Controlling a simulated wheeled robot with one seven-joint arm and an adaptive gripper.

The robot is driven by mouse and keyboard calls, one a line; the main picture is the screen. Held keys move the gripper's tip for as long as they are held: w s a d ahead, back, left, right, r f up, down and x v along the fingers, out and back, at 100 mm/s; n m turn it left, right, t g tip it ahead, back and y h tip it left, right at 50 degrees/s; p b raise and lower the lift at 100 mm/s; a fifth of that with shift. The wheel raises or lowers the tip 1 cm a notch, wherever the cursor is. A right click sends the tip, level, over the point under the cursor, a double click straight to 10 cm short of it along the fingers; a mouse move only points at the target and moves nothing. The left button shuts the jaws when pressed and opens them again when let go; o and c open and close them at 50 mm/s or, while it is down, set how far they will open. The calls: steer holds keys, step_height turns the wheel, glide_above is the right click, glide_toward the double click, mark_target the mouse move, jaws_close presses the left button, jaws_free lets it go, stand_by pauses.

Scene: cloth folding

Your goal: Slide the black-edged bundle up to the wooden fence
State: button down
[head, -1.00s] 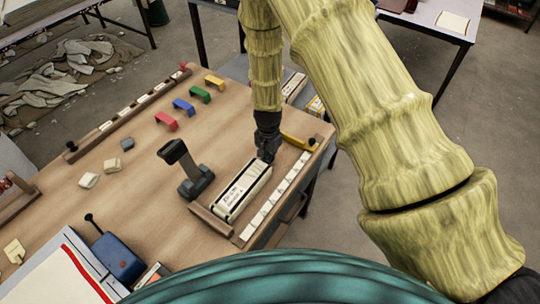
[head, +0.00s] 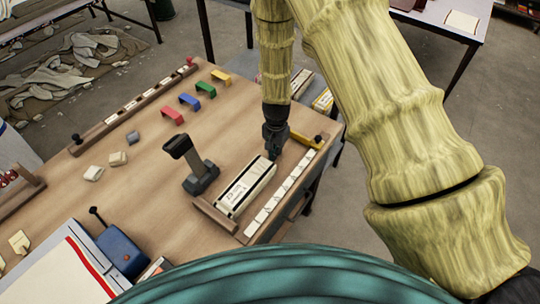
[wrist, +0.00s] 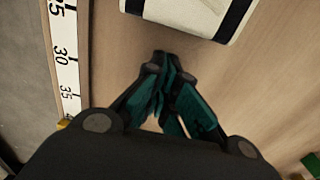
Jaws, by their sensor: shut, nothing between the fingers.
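The black-edged bundle (head: 246,188) is a long, pale block with dark edge lines, lying flat on the wooden table. Its near end is close to the low wooden fence (head: 214,216); I cannot tell whether they touch. My gripper (head: 273,156) is shut and empty, low at the bundle's far end. In the wrist view, the bundle's white end with its black band (wrist: 190,14) shows at the top. The closed fingertips (wrist: 164,62) point at it with a small strip of bare wood between. The fence is not in the wrist view.
A white ruler strip (head: 279,196) runs along the bundle's right side. A dark stapler-like tool (head: 192,168) stands to its left. A yellow bracket (head: 308,140) lies right of my gripper. Coloured arches and a blue box (head: 120,250) stand farther left.

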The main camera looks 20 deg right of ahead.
steer(key=shift+w+d+r+b, duration=0.2)
steer(key=shift+w+d+r, duration=0.05)
steer(key=shift+d, duration=0.25)
steer(key=shift+w+d+r+b, duration=0.2)
steer(key=shift+d, duration=0.25)
steer(key=r, duration=0.1)
steer(key=r+b, duration=0.1)
steer(key=r, duration=0.2)
steer(key=shift+s+a+r, duration=0.1)
steer(key=shift+a+r, duration=0.1)
steer(key=shift+a, duration=0.2)
steer(key=shift+d+r+b, duration=0.1)
steer(key=shift+r+b, duration=0.2)
steer(key=shift+r, duration=0.05)
step_height(320, 180, up, 4)
steer(key=shift+f+b, duration=0.1)
steer(key=shift+b, duration=0.35)
